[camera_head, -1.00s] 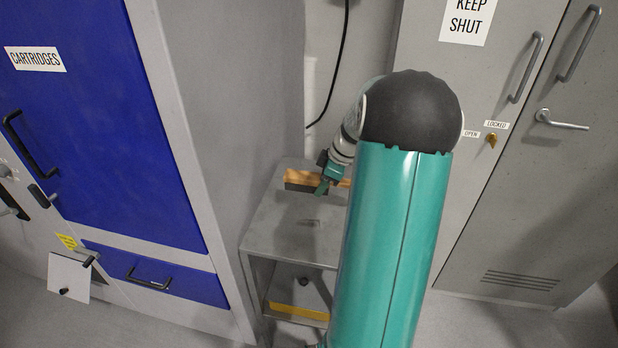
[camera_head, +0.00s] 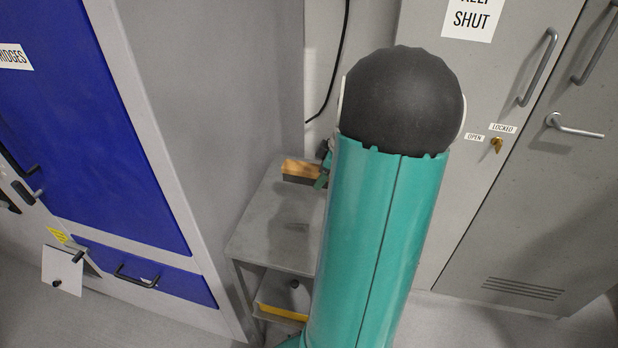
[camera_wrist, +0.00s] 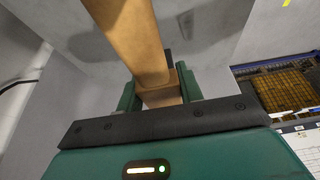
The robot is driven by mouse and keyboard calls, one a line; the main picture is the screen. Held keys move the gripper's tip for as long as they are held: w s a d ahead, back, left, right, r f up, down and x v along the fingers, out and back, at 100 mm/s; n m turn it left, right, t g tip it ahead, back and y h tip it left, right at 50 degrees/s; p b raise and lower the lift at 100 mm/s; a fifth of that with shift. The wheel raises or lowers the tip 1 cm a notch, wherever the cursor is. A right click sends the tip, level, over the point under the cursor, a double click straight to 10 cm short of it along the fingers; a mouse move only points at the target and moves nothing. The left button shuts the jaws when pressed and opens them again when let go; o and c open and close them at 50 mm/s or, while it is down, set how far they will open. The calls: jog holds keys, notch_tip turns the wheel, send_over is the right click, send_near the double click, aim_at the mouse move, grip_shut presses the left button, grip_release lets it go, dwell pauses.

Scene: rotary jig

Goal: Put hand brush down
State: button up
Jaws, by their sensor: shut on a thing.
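The hand brush (camera_head: 299,168) has a light wooden body and dark bristles. In the head view it shows over the far end of the grey stand's top (camera_head: 262,232), bristles downward; I cannot tell whether they touch the top. My gripper (camera_head: 323,172) is at the brush's right end, mostly hidden behind my arm. In the wrist view my gripper (camera_wrist: 160,92) has its green fingers on both sides of the wooden brush (camera_wrist: 130,38), shut on it. The brush extends away from the fingers toward the top of the picture.
The stand's near top is bare, and a lower shelf holds a yellow-edged item (camera_head: 283,312). A blue-doored cabinet (camera_head: 95,120) stands at left. A grey locker (camera_head: 500,190) stands at right. A black cable (camera_head: 335,75) hangs on the back wall.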

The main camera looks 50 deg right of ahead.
jog(key=w+d+f, duration=0.2)
jog(key=d+f, duration=0.1)
jog(key=w+d+f, duration=0.2)
jog(key=d+f, duration=0.1)
jog(key=d, duration=0.1)
jog(key=w+d+f, duration=0.3)
jog(key=d, duration=0.1)
jog(key=shift+w+f, duration=0.1)
jog(key=shift+f, duration=0.05)
jog(key=shift+w+d+f, duration=0.1)
jog(key=shift+f, duration=0.1)
notch_tip(320, 180, down, 2)
jog(key=shift+w+d+f, duration=0.1)
jog(key=shift+f, duration=0.5)
jog(key=shift+f, duration=0.35)
